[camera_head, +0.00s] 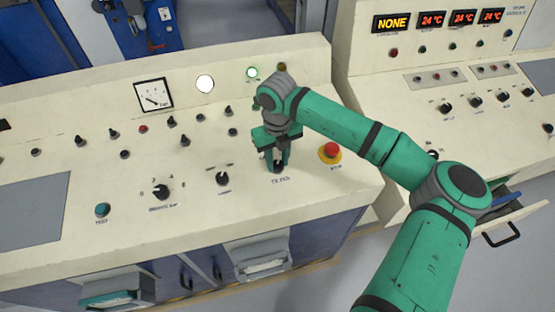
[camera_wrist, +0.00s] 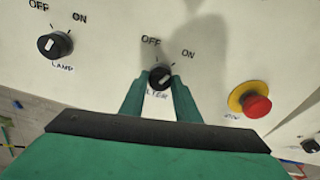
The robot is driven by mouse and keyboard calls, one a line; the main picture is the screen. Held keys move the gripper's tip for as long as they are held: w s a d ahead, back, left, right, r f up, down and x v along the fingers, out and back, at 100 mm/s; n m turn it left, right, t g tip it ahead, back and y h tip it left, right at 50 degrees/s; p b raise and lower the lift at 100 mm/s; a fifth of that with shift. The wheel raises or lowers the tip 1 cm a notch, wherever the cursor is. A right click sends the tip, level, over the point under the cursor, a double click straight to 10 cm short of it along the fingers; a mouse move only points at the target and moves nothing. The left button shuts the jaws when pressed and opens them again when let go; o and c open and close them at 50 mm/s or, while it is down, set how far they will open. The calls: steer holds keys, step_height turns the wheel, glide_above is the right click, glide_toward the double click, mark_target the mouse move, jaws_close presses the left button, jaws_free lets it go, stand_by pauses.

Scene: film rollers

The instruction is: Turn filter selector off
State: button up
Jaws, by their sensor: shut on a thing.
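The filter selector is a round black knob (camera_wrist: 159,77) with a white mark, set in the cream panel under the words OFF and ON. Its handwritten label is partly covered by my fingers. The white mark seems to lean up and right, towards ON, but it is small and hard to read. My gripper (camera_wrist: 160,88) is shut on the knob, with one green finger at its left and one at its right. In the head view my gripper (camera_head: 277,160) points down onto the same knob (camera_head: 278,168), which it partly hides.
A red emergency button on a yellow base (camera_wrist: 256,104) sits close at the right; it also shows in the head view (camera_head: 331,151). The lamp knob (camera_wrist: 54,45) is to the left. Several switches stand behind my gripper. A second console (camera_head: 440,75) stands at the right.

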steer(key=n, duration=0.6)
steer(key=shift+r+h, duration=0.1)
steer(key=shift+h, duration=0.2)
steer(key=shift+n+t, duration=0.4)
steer(key=shift+n, duration=2.3)
steer(key=o, duration=1)
steer(key=shift+o, duration=0.2)
step_height(320, 180, up, 11)
steer(key=shift+s+a, duration=0.45)
